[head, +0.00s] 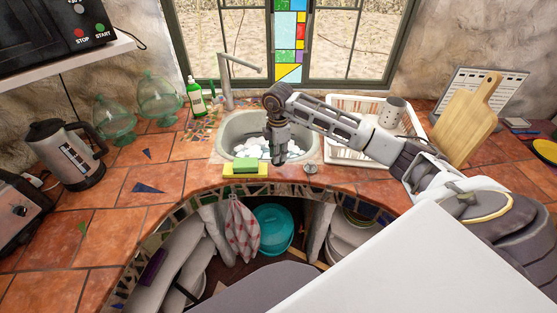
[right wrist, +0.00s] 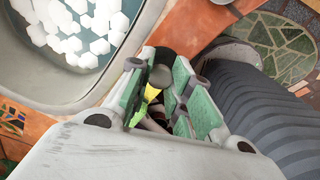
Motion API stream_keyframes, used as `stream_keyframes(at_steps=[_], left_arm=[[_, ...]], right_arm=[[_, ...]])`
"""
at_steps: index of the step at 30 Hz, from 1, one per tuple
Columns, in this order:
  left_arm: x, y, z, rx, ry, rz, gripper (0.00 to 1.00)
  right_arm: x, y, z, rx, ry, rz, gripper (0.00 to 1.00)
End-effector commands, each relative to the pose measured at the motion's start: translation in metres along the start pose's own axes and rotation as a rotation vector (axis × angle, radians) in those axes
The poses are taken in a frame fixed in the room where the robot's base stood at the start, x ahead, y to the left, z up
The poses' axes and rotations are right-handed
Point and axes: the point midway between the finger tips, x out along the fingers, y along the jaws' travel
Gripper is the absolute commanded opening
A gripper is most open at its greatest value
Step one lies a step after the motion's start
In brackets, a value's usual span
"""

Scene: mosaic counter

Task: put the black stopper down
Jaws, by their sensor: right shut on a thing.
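My right gripper (head: 278,158) reaches down at the front part of the sink (head: 226,136), near the rim. In the right wrist view its green-padded fingers (right wrist: 162,88) are shut on a small dark, rounded piece, the black stopper (right wrist: 161,77). Only part of the stopper shows between the pads. In the head view the stopper cannot be made out against the dark fingers. I cannot tell whether it touches anything below. My left gripper is not in view.
White foam pieces (head: 292,148) lie in the sink. A dish rack (head: 345,155) stands at right. Left-hand tiles have free room.

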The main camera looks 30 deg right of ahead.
Motion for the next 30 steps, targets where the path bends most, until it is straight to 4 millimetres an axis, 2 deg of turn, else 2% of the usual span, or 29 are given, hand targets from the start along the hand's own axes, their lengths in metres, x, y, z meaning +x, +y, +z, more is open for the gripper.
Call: stream_keyframes(at_steps=[10, 21, 30], left_arm=[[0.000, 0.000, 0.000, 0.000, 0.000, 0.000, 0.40], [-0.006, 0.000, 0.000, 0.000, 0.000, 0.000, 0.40], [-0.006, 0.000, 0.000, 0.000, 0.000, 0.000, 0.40]], right_arm=[[0.003, 0.000, 0.000, 0.000, -0.001, -0.001, 0.00], [0.035, 0.000, 0.001, 0.001, -0.001, 0.000, 0.00], [0.038, 0.000, 0.001, 0.000, -0.001, 0.000, 0.00]])
